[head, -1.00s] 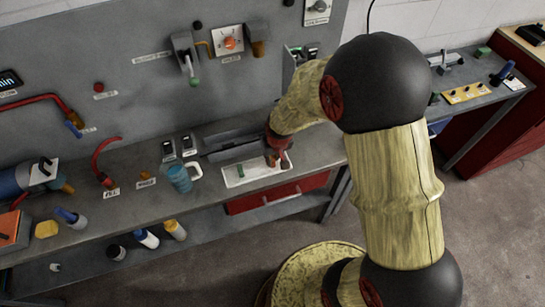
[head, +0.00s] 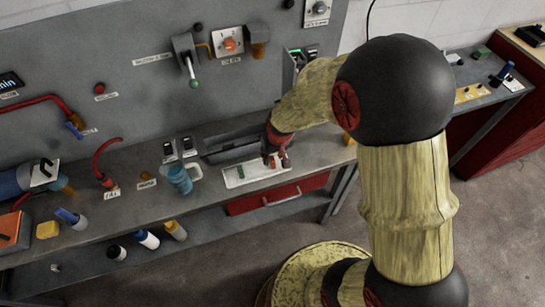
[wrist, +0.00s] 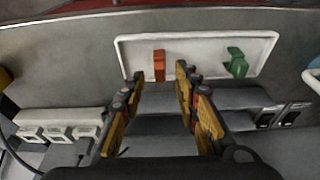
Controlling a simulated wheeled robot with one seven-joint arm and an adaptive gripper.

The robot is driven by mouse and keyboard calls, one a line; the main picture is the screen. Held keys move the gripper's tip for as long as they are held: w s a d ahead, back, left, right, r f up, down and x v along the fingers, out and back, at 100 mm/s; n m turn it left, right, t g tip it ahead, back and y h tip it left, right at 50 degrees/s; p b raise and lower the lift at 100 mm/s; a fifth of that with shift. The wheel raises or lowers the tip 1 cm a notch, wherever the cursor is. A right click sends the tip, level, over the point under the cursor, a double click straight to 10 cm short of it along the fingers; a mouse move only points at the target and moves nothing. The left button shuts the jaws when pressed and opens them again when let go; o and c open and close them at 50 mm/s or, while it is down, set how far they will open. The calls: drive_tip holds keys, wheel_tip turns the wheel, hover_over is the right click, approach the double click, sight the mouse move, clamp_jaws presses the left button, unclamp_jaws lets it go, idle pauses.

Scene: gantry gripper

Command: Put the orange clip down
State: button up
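The orange clip (wrist: 159,65) stands in the white tray (wrist: 205,38) in the wrist view, with the tray's floor visible around it. My gripper (wrist: 160,76) is open. Its two fingers are well apart, with the clip showing between and just past the tips, touching neither finger. In the head view my gripper (head: 276,161) is over the right end of the white tray (head: 232,180) on the bench. The clip is hard to tell from the fingers there.
A green clip (wrist: 237,62) stands in the same tray, and it also shows in the head view (head: 240,171). A blue mug (head: 180,180) stands left of the tray. A grey trough (head: 225,150) lies behind it. A red drawer (head: 275,198) is below.

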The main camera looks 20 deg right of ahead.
drive_tip(key=s+r+t+p, duration=0.1)
drive_tip(key=s+r, duration=0.4)
drive_tip(key=r, duration=0.7)
drive_tip(key=s+r+t, duration=0.1)
drive_tip(key=s+r, duration=0.4)
drive_tip(key=r, duration=0.6)
drive_tip(key=s+r, duration=0.6)
drive_tip(key=s, duration=0.5)
drive_tip(key=shift+r+t, duration=0.3)
drive_tip(key=shift+r, duration=0.1)
